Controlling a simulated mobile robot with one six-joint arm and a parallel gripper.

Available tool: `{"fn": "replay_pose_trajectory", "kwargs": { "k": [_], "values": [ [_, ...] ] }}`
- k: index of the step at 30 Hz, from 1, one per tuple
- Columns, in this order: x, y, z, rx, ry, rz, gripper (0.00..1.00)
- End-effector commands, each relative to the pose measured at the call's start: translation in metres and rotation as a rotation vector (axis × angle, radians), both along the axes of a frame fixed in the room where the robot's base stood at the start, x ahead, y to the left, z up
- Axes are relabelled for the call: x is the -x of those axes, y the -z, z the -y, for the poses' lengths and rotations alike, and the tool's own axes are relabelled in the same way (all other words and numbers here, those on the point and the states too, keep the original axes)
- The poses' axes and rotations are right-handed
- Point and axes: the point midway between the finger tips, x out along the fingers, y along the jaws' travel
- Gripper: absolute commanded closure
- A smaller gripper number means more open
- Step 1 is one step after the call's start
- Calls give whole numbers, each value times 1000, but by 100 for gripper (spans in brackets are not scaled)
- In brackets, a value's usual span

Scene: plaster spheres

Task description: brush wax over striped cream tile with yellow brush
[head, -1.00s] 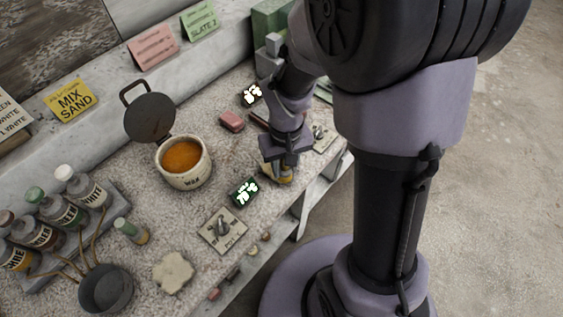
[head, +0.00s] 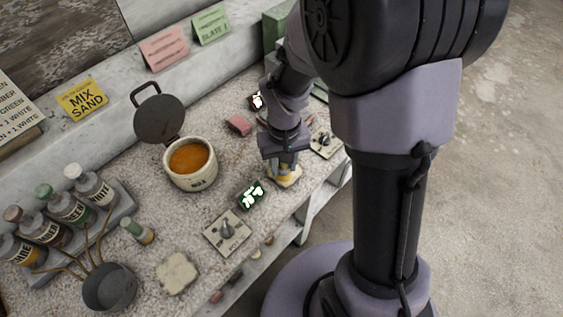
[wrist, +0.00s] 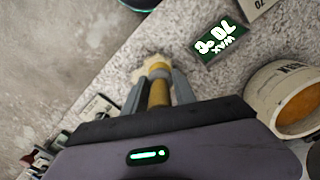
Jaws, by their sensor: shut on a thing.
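My gripper (head: 284,162) is shut on the yellow brush (head: 284,170), which points down over the front right of the bench. In the wrist view the yellow brush (wrist: 158,90) stands between my two fingers. A cream tile (head: 294,179) lies right below the brush, partly hidden by it; its pale edge also shows past the brush in the wrist view (wrist: 142,72). I cannot make out its stripes or whether the bristles touch it. The pot of orange wax (head: 190,157) stands open to the left, its dark lid tipped back.
A green-lit wax display (head: 251,195) sits close left of the tile, with a knob plate (head: 227,232) in front. Another knob plate (head: 326,142) is to the right. A pink block (head: 239,125) lies behind. Bottles (head: 70,207) and a dark bowl (head: 109,287) crowd the left.

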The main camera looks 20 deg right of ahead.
Motion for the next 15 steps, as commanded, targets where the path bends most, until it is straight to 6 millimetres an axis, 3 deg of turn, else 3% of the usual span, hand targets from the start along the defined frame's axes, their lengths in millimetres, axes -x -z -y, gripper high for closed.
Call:
{"fn": "replay_pose_trajectory", "kwargs": {
  "k": [15],
  "values": [
    [23,1,13,0,-1,0,100]
  ]
}}
